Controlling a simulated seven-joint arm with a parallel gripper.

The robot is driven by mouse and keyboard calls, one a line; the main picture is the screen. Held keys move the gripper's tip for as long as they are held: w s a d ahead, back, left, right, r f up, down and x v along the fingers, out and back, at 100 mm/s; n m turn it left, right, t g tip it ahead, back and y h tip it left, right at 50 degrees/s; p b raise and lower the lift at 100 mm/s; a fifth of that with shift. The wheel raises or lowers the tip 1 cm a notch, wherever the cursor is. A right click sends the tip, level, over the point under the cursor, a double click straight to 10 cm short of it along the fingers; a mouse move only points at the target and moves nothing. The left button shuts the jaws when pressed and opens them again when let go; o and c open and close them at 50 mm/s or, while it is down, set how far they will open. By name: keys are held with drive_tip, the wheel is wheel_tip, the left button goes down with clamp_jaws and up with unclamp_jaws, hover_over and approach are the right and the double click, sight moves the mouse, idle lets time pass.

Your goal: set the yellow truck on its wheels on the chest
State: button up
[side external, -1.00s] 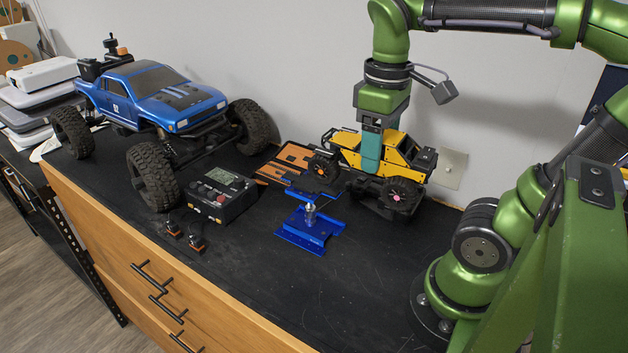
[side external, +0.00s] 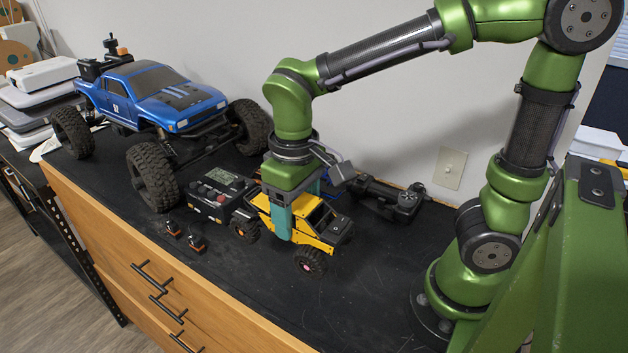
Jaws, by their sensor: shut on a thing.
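The yellow truck (side external: 318,224) is upright over the black chest top (side external: 262,290), near its front middle, with its nose toward the right. My gripper (side external: 294,222) is shut on the yellow truck, with teal fingers on either side of its body, pointing down. The near wheels of the truck are at or just above the chest top; I cannot tell whether they touch it. The far wheels are mostly hidden.
A big blue truck (side external: 160,88) stands at the back left. A black charger box (side external: 218,190) is close to the yellow truck's left end. Small connectors (side external: 190,238) lie near the front edge. A black device (side external: 385,198) lies by the wall. The chest top to the right front is clear.

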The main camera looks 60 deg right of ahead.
drive_tip(key=shift+f, duration=6.75)
drive_tip(key=shift+f, duration=0.3)
drive_tip(key=o, duration=1.4)
drive_tip(key=shift+o, duration=0.2)
wheel_tip(320, 180, up, 17)
drive_tip(key=shift+f, duration=0.1)
